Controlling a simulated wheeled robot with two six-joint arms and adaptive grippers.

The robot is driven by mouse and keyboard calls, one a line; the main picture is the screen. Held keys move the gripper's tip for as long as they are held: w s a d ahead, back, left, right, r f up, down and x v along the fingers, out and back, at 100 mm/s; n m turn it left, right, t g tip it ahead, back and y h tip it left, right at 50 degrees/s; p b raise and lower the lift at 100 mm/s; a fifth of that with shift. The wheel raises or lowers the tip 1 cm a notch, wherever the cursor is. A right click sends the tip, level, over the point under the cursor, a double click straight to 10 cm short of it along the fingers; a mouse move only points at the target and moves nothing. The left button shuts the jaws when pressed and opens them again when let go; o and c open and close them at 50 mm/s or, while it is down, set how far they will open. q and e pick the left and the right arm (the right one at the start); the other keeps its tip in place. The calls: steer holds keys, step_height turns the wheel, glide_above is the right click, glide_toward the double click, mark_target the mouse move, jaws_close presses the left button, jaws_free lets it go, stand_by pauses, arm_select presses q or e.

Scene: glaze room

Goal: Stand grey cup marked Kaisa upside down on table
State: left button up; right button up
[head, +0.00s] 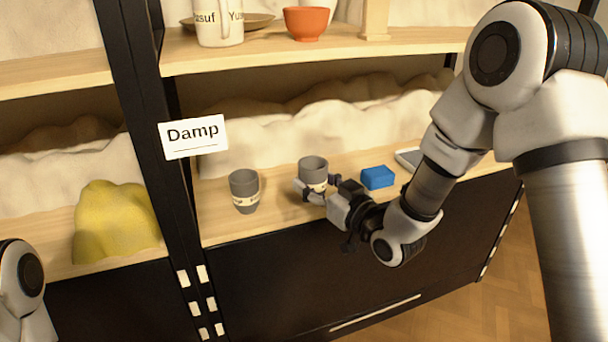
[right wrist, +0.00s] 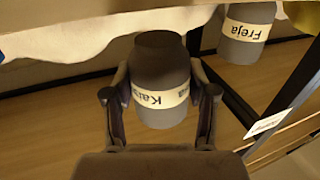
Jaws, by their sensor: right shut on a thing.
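The grey cup marked Kaisa (right wrist: 160,85) is between the fingers of my right gripper (right wrist: 161,100) in the right wrist view. In the head view the same cup (head: 313,169) shows a pale name band, and its mouth appears to face up. My right gripper (head: 318,190) is shut on it, fingers around its lower part. I cannot tell whether it touches the shelf. A second grey cup (head: 244,186) stands upright to its left. In the right wrist view this cup (right wrist: 247,30) is marked Freja. My left gripper is out of view.
The wooden shelf (head: 220,222) holds both cups. A blue block (head: 377,177) and a pale tray (head: 408,158) are on the right. A dark post with a Damp sign (head: 194,137) stands left. A red bowl (head: 307,22) and white mug (head: 217,25) are on the upper shelf.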

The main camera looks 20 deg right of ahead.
steer(key=v, duration=0.6)
steer(key=shift+s, duration=0.1)
steer(key=p+v, duration=0.3)
steer(key=p, duration=0.3)
steer(key=shift+p, duration=0.3)
